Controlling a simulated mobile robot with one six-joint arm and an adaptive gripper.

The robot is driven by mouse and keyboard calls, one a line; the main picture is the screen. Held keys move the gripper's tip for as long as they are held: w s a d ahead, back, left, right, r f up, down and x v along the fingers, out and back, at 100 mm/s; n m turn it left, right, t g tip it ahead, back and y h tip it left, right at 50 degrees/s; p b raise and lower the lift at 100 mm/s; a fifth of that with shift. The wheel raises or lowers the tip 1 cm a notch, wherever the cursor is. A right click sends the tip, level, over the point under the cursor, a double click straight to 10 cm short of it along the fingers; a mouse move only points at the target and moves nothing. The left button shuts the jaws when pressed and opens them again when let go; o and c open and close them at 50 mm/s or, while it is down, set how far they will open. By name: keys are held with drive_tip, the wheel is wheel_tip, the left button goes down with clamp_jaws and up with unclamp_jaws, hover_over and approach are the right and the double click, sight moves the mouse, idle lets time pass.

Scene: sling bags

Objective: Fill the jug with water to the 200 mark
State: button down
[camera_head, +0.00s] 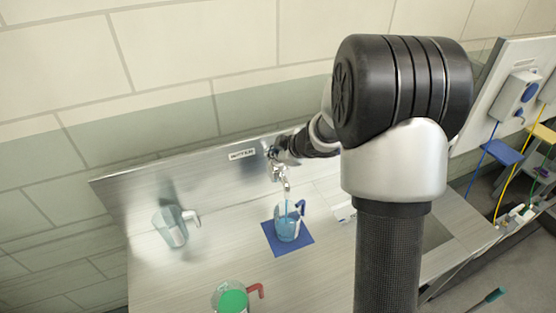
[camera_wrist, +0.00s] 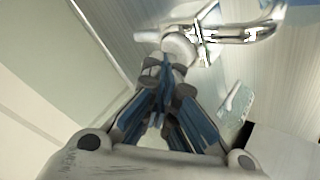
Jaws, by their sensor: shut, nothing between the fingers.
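A clear jug with a blue handle (camera_head: 288,228) stands upright under the tap in the head view. A thin blue stream runs from the spout into it, and bluish water shows inside; its marks are too small to read. The metal tap (camera_head: 279,171) is on the back panel, and its spout shows in the wrist view (camera_wrist: 246,32). My gripper (camera_head: 273,152) is at the top of the tap. In the wrist view my gripper (camera_wrist: 166,68) is shut and empty, its fingertips at the tap's round knob (camera_wrist: 180,48). Whether they touch it I cannot tell.
The jug stands on a blue mat (camera_head: 273,241) on the steel counter (camera_head: 165,275). A clear jug with a pale handle (camera_head: 170,228) is at left, and a red-handled jug with green inside (camera_head: 231,299) is at front. My arm hides part of the right side.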

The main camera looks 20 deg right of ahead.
sight(276, 163)
drive_tip(key=shift+r, duration=0.1)
idle(0.7)
drive_tip(key=shift+r+p, duration=0.8)
drive_tip(key=shift+p, duration=0.35)
drive_tip(key=shift+r, duration=0.1)
wheel_tip(276, 163, up, 5)
drive_tip(key=p, duration=0.5)
drive_tip(key=shift+p, duration=0.3)
